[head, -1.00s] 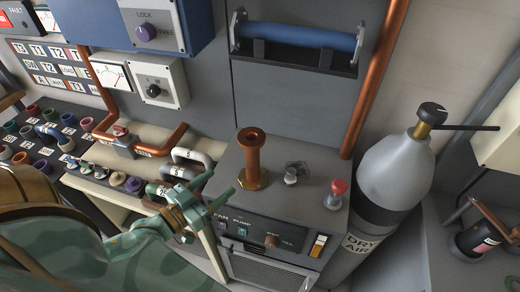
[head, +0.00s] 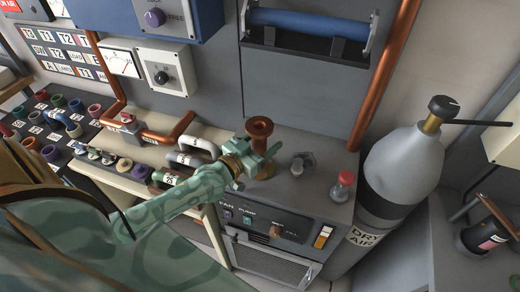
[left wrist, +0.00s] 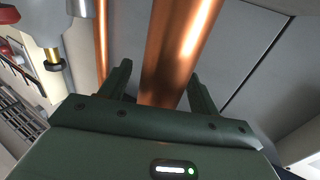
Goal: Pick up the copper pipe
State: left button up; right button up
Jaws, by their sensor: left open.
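The copper pipe (head: 260,128) is short and upright, with a flared top, and stands on top of a grey cabinet (head: 325,210). My left gripper (head: 260,162) is open at the pipe, with its fingers around the lower part and hiding some of it. In the left wrist view the copper pipe (left wrist: 180,45) runs between the two open fingers of the gripper (left wrist: 160,82). I cannot tell whether either finger touches it. My right gripper is not in view.
A red-capped knob (head: 344,182) and a metal fitting (head: 302,163) stand right of the pipe. A grey gas cylinder (head: 402,165) is further right. A tall copper pipe (head: 385,80) rises behind. Bent pipes (head: 195,150) lie on the ledge at left.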

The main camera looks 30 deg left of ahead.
pick_arm(q)
jog(key=shift+w, duration=0.25)
jog(key=shift+s, duration=0.1)
grip_shut()
jog(key=shift+r, duration=0.1)
